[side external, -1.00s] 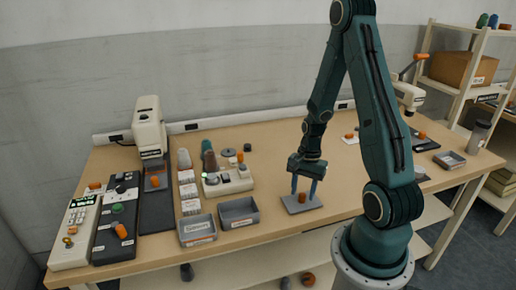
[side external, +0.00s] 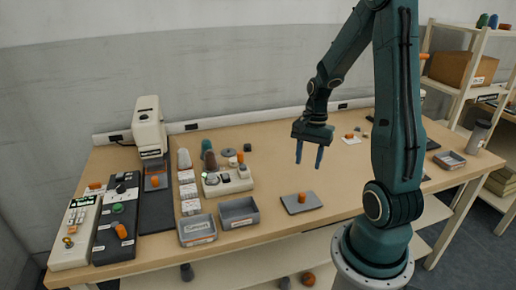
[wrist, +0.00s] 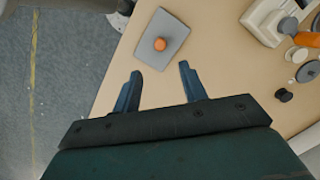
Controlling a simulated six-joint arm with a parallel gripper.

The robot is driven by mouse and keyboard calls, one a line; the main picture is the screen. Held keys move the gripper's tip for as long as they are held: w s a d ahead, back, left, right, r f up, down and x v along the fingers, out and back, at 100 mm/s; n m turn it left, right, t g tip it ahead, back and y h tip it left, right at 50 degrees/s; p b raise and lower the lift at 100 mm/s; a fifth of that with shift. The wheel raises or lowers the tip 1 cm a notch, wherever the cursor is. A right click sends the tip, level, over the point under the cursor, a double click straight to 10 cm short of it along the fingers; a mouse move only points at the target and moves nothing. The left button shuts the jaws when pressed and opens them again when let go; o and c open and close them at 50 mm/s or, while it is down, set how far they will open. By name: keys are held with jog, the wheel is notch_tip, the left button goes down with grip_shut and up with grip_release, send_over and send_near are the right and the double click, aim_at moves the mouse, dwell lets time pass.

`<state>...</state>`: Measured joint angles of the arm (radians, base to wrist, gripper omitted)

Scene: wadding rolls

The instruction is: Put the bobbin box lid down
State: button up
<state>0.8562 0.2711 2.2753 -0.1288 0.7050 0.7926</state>
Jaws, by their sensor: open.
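The bobbin box lid (side external: 291,204) is a flat grey plate with an orange knob (side external: 302,197) on top. It lies flat on the table near the front edge. The lid also shows in the wrist view (wrist: 172,31), beyond my fingertips, with its knob (wrist: 160,44) facing up. My gripper (side external: 309,163) is open and empty, above and behind the lid in the side view and clear of it. Its two blue fingers (wrist: 161,70) are spread apart in the wrist view with nothing between them.
Two grey open boxes (side external: 239,221) stand left of the lid. A control unit with buttons (side external: 228,181) sits behind them. More panels and a machine (side external: 149,128) stand at the left. The table around the lid is largely bare.

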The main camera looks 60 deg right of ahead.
jog(key=shift+r, duration=0.15)
dwell(0.5)
jog(key=s+a+r+n+t+h, duration=0.1)
jog(key=s+a+r+n+t, duration=0.1)
jog(key=a+r+n, duration=0.6)
jog(key=s+a+r+n+t, duration=0.2)
jog(key=a+r+n+t, duration=0.1)
jog(key=a+r+n, duration=0.6)
jog(key=a+n, duration=0.1)
jog(key=a, duration=0.3)
jog(key=shift+r+t+h, duration=0.3)
jog(key=shift+h, duration=0.1)
